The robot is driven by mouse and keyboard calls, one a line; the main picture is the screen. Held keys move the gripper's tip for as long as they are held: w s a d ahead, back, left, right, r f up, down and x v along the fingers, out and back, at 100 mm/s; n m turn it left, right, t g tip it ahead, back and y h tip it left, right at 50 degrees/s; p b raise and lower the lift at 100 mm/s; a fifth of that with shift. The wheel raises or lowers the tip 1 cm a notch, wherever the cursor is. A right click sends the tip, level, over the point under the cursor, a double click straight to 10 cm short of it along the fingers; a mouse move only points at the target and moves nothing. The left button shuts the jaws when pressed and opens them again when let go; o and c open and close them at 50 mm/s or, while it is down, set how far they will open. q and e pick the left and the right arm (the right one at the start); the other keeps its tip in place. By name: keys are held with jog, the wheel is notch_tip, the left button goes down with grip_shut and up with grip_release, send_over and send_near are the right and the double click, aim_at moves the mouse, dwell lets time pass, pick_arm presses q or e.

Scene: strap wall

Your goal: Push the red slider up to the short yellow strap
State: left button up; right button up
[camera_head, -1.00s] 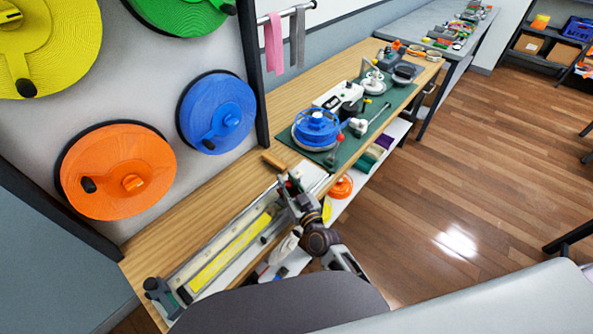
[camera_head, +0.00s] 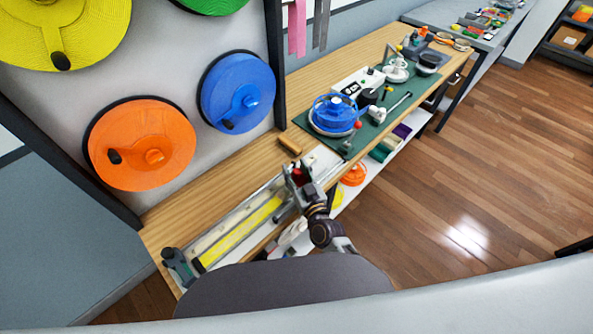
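The short yellow strap (camera_head: 240,234) lies flat along a pale track (camera_head: 215,240) at the near left end of the wooden bench. The red slider (camera_head: 299,175) shows as a small red patch at the track's far right end. My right gripper (camera_head: 295,180) is over that red patch and hides part of it. Whether its fingers touch the slider, or are open or shut, I cannot tell. A gap separates the red patch from the strap's far end. My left gripper is not in view.
A grey clamp-like piece (camera_head: 178,266) stands at the track's near end. A wooden handle (camera_head: 290,145) lies behind the gripper. A blue reel (camera_head: 335,112) stands on a green mat (camera_head: 352,145) farther right. Large coloured reels, including an orange one (camera_head: 140,165), hang on the wall.

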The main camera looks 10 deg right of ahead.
jog(key=shift+d+f, duration=0.1)
jog(key=shift+d, duration=0.05)
jog(key=v, duration=1.2)
dwell(0.6)
jog(key=shift+a, duration=0.25)
dwell(0.5)
